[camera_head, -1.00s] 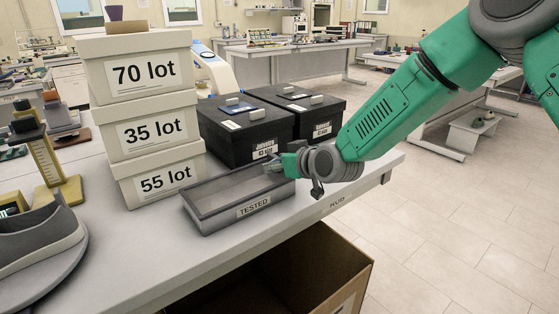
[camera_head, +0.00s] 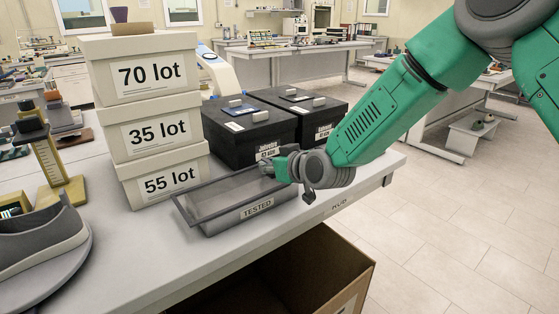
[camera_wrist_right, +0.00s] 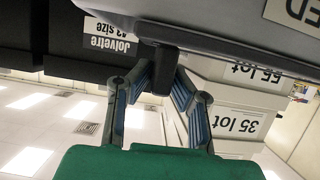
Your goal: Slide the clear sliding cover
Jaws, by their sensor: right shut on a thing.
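The grey tray labelled TESTED (camera_head: 226,223) sits on the white table. Its clear sliding cover (camera_head: 222,194) lies on top with a dark frame, and its left end juts out past the tray's left end. My right gripper (camera_head: 272,168) is at the right end of the cover. In the right wrist view my right gripper (camera_wrist_right: 163,84) is shut on the cover's dark handle (camera_wrist_right: 164,66). The handle is mostly hidden by my gripper in the head view. My left gripper is not in view.
Stacked cream lot boxes (camera_head: 155,132) stand just left of and behind the tray. Two black boxes (camera_head: 245,138) stand behind it. A grey shoe (camera_head: 40,240) is at the far left. An open cardboard box (camera_head: 320,265) is below the table's front edge.

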